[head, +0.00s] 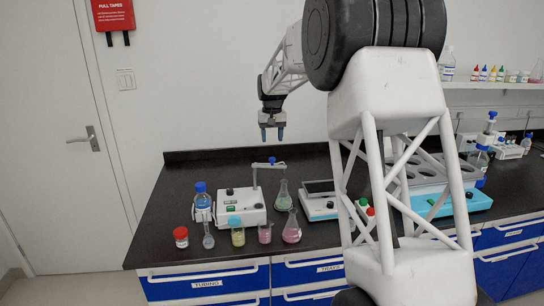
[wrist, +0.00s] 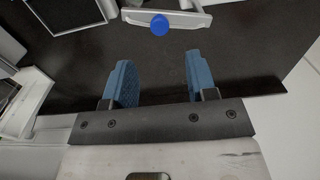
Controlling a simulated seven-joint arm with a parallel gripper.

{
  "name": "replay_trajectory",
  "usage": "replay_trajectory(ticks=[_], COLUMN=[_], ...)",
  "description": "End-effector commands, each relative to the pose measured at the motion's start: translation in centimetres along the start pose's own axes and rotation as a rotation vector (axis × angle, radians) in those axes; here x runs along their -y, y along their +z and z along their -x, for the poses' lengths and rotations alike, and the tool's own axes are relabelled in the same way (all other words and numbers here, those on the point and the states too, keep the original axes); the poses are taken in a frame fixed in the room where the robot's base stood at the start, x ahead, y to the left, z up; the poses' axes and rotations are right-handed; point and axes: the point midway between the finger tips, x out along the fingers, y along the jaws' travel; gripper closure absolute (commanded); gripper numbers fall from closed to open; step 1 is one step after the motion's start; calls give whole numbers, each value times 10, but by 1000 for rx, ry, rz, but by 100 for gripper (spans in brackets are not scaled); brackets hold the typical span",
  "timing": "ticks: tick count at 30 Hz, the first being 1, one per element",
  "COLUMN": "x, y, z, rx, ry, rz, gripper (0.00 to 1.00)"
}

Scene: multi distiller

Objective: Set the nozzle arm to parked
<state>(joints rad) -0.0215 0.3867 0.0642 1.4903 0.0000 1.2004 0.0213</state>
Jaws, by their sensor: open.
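The nozzle arm (head: 262,166) is a thin pale bar on an upright post at the right of a white bench unit (head: 240,206). It points right, over flasks, and carries a blue knob (head: 272,160). My gripper (head: 272,138) is above the nozzle arm, fingers down, open and empty, with a gap to the knob. In the wrist view, my gripper (wrist: 156,60) shows two blue fingers apart. There the blue knob (wrist: 159,25) and the nozzle arm (wrist: 190,19) lie beyond the fingertips, not between them.
A blue-capped bottle (head: 202,200), a red-capped jar (head: 181,237) and several flasks, including a pink one (head: 291,228), stand around the unit. A balance (head: 320,198) is to its right. My arm covers part of the right side. The black bench top (head: 160,215) is clear at far left.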

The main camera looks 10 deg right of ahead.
Motion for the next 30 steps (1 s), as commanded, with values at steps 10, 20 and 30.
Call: replay_trajectory(ticks=[10,20,30], x=[0,0,0], y=[0,0,0], z=[-4,-32,-69], rx=[0,1,1], ry=[0,0,0], rz=[0,0,0], gripper=[48,48,48])
